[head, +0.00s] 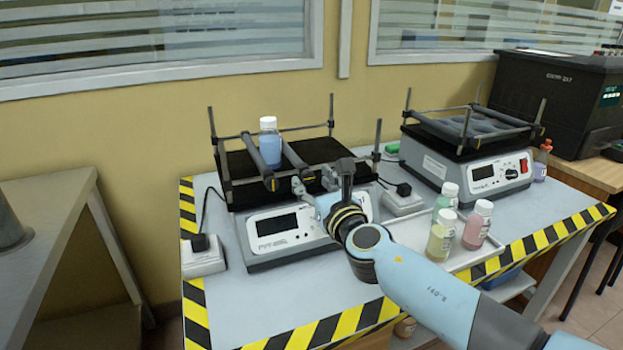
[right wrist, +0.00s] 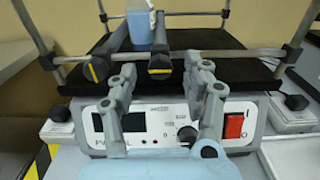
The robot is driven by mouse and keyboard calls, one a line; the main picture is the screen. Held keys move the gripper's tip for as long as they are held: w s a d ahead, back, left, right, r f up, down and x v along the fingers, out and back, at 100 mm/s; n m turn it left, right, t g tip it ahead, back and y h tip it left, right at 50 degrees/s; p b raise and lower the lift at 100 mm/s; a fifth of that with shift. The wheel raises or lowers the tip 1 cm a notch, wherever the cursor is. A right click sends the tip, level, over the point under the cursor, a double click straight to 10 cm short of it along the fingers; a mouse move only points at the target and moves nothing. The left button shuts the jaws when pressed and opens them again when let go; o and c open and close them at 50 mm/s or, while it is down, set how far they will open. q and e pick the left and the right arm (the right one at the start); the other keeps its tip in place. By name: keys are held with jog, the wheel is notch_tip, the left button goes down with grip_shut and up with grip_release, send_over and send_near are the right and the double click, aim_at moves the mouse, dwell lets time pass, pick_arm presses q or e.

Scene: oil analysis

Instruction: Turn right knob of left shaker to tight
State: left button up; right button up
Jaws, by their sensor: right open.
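The left shaker (head: 285,240) stands on the grey table, with a black platform, upright posts and two clamp bars. Its right knob (right wrist: 160,66) is a dark bar end with a yellow mark. The left knob (right wrist: 97,70) also has a yellow mark and shows in the head view (head: 271,184). A blue bottle (head: 270,144) stands upright between the bars. My right gripper (head: 316,182) is in front of the shaker. In the right wrist view its open fingers (right wrist: 160,75) appear on either side of the right knob; contact cannot be told. My left gripper is not in view.
A second shaker (head: 470,165) stands at the right. Several capped bottles, one with pink liquid (head: 477,226), stand at the white tray (head: 462,258) beside my right arm. Power sockets (head: 203,258) flank the left shaker. The table edge has yellow-black tape.

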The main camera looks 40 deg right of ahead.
jog(key=shift+x, duration=0.8)
jog(key=shift+s, duration=0.1)
grip_shut()
